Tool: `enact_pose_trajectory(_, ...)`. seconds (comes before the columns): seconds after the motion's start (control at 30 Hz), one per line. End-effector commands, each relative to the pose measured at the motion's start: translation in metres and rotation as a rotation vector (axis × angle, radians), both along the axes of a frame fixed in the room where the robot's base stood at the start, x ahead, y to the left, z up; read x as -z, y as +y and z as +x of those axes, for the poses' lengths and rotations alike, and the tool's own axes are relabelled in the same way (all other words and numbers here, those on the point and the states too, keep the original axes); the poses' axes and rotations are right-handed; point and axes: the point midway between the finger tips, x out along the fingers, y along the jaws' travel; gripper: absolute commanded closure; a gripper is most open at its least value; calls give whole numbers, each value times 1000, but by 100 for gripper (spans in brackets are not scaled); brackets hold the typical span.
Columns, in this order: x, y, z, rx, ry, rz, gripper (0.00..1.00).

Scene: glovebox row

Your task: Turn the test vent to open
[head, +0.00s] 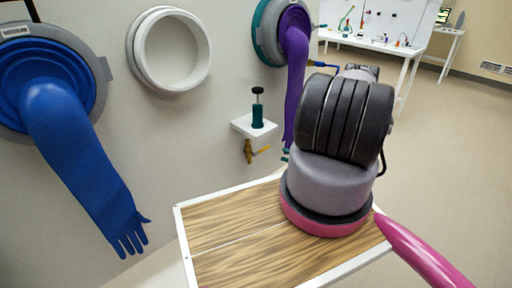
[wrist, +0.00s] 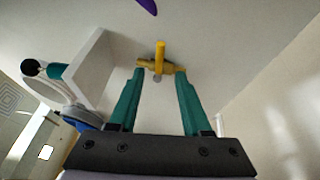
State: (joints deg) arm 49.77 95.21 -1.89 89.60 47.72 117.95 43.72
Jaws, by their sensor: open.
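A small brass valve with a yellow lever, which looks like the test vent (head: 249,152), is on the wall below a small white shelf in the head view. Its lever points out to the right there. In the wrist view the yellow lever (wrist: 160,52) stands upright in the picture, above the brass body. My gripper (wrist: 160,71) has two teal fingers, apart and empty, one to each side of the valve in that picture. I cannot tell how far the valve lies beyond the tips. In the head view my arm hides most of the gripper.
The white shelf (head: 241,126) holds a teal cylinder with a black knob (head: 257,110). A purple glove (head: 295,80) hangs near my arm, and a blue glove (head: 80,150) hangs at left. A wooden-topped table (head: 225,215) is below. Floor at right is open.

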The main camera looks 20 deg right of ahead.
Motion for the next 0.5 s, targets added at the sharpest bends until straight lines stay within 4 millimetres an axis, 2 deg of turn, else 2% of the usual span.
enact_pose_trajectory(0.17,-1,14,15,-3,0,1,52)
enact_pose_trajectory(0.5,-6,57,61,-4,-2,0,52)
